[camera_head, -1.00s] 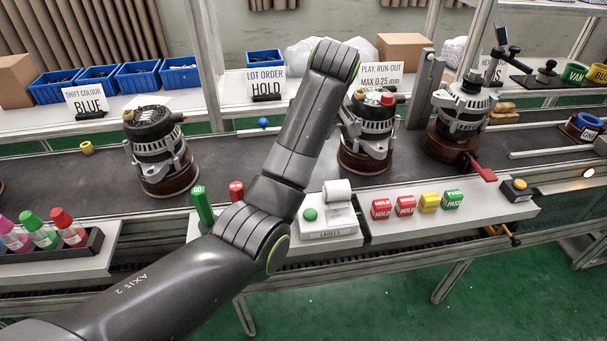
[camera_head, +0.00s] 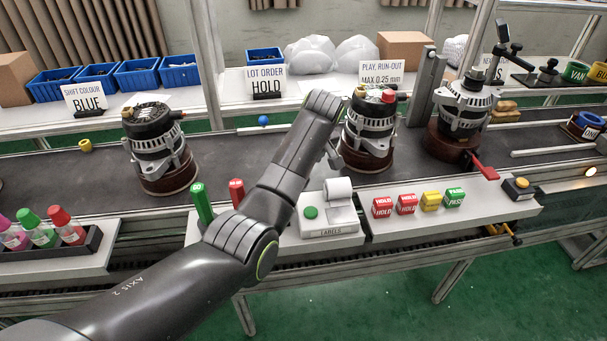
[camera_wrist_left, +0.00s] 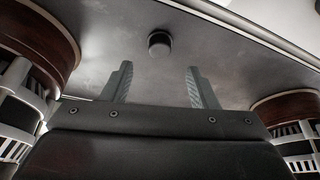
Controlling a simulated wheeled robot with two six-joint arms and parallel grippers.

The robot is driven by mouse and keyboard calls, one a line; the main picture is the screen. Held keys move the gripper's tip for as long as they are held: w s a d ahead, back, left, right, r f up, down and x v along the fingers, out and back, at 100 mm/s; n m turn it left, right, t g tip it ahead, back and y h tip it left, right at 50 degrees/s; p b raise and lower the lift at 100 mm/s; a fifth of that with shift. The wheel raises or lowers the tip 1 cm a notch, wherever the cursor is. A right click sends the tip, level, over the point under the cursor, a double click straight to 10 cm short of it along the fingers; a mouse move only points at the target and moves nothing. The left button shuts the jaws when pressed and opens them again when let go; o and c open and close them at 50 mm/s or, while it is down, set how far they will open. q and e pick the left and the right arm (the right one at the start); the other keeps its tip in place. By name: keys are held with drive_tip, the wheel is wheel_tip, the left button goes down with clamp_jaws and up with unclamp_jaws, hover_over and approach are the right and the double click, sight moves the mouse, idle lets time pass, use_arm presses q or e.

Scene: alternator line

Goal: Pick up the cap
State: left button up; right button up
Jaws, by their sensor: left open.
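In the left wrist view, a small dark round cap (camera_wrist_left: 160,43) stands on the grey belt surface, just beyond the gap between my fingertips and roughly centred on it. My left gripper (camera_wrist_left: 157,82) is open and empty, its two ridged fingers pointing toward the cap and apart from it. In the head view my left arm crosses the middle of the belt and hides most of the gripper. I cannot make out this dark cap there. My right gripper is in neither view.
An alternator on a round brown base (camera_head: 153,150) stands left of my arm and another (camera_head: 367,130) close to its right. A label printer (camera_head: 330,214) stands at the front edge.

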use_arm(q)
drive_tip(key=x, duration=0.4)
drive_tip(key=shift+s+d+f, duration=0.1)
drive_tip(key=shift+f, duration=0.4)
drive_tip(key=shift+c, duration=0.2)
drive_tip(key=c, duration=1)
